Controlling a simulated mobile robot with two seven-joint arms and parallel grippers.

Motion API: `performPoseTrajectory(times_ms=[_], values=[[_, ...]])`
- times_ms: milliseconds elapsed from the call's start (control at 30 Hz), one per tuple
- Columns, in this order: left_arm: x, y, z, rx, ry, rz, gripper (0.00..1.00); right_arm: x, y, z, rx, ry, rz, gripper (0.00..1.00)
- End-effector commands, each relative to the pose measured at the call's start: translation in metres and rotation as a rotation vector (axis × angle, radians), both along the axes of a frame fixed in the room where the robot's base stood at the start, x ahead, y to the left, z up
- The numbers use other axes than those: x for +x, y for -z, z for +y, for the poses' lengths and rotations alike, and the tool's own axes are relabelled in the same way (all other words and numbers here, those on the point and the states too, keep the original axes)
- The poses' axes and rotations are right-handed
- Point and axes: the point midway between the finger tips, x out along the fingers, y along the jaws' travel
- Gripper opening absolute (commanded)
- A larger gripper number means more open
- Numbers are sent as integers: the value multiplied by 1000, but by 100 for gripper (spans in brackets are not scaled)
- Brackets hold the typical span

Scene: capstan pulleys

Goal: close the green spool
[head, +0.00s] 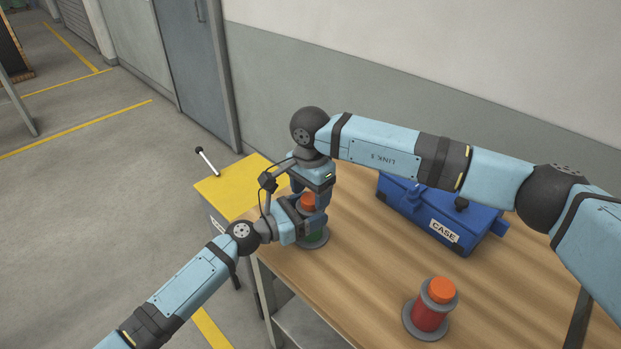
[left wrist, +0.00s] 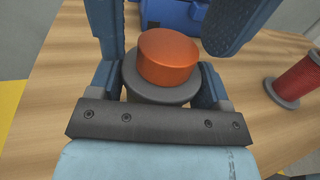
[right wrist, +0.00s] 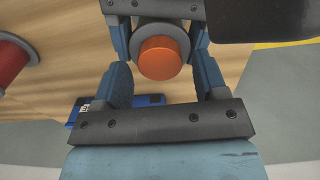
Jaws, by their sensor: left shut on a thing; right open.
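The green spool (head: 316,239) stands upright near the table's left corner, its green body mostly hidden by my grippers. Its orange cap (head: 309,201) sits over the grey top flange; the cap also shows in the left wrist view (left wrist: 168,58) and the right wrist view (right wrist: 160,58). My left gripper (head: 305,224) is shut on the green spool from the side, below the cap. My right gripper (head: 312,192) is above it, pointing down, open, with its fingers on either side of the cap. I cannot tell whether they touch it.
A red spool (head: 430,313) with an orange cap stands at the table's front. A blue case (head: 437,222) lies at the back, partly behind my right arm. A yellow-topped unit (head: 240,184) with a lever adjoins the table's left end. Bare wood (head: 365,262) lies between the spools.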

Motion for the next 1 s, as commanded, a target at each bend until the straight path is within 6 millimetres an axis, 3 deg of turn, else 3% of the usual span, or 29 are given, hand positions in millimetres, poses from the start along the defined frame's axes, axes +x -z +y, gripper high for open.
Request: performPoseTrajectory(times_ms=[400, 633, 867, 1000], values=[[0, 0, 0, 0, 0, 0, 5, 0, 9, 0, 1, 0, 1, 66], [0, 0, 0, 0, 0, 0, 5, 0, 9, 0, 0, 0, 0, 17], [0, 0, 0, 0, 0, 0, 5, 0, 9, 0, 0, 44, 0, 17], [0, 0, 0, 0, 0, 0, 5, 0, 9, 0, 0, 260, 0, 17]])
